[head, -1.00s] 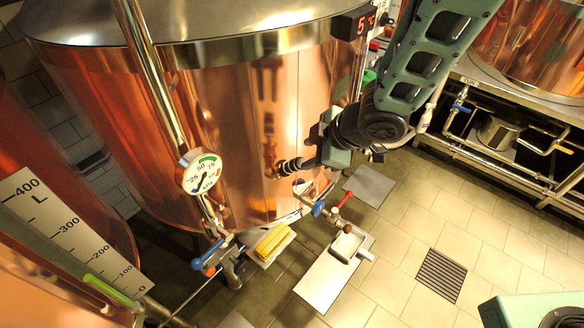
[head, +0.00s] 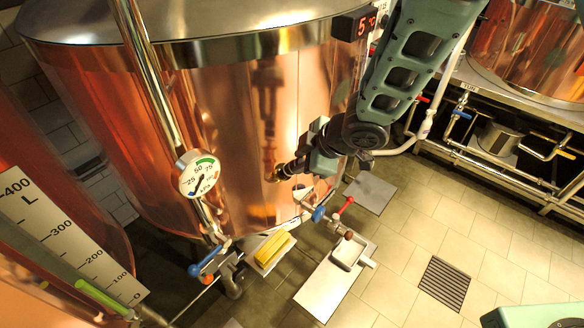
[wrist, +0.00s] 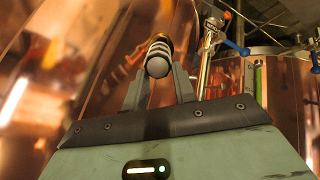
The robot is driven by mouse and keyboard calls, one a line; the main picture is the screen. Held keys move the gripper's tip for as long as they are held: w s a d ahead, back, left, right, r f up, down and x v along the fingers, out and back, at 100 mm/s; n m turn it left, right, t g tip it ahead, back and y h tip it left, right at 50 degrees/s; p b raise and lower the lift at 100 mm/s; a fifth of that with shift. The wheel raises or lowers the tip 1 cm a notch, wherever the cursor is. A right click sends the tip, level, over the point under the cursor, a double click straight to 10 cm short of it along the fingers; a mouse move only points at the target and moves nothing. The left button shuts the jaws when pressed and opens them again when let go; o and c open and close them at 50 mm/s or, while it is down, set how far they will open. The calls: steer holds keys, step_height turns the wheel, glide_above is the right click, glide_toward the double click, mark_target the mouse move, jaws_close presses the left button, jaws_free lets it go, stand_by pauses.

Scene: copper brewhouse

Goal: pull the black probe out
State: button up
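The black probe (head: 285,170) is a short ribbed stub in a brass fitting (head: 270,174) on the side of the copper tank (head: 215,130). It also shows in the wrist view (wrist: 158,62), with dark and silver rings and its rounded end toward me. My gripper (head: 303,164) is right at the probe's outer end. In the wrist view my two fingers (wrist: 158,75) stand apart, one on each side of the probe's end. Whether they touch it is hard to tell.
A pressure gauge (head: 198,174) on a steel pipe stands left of the probe. A valve with a red handle (head: 345,206) and blue knob (head: 318,214) is below. A yellow sponge (head: 273,249) and a metal tray (head: 318,290) lie low down. The tiled floor to the right is mostly clear.

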jaws_close()
steer(key=shift+s+d+r, duration=0.25)
steer(key=shift+r, duration=0.3)
steer(key=p+v, duration=0.3)
steer(key=v, duration=0.3)
stand_by(0.8)
steer(key=shift+d, duration=0.15)
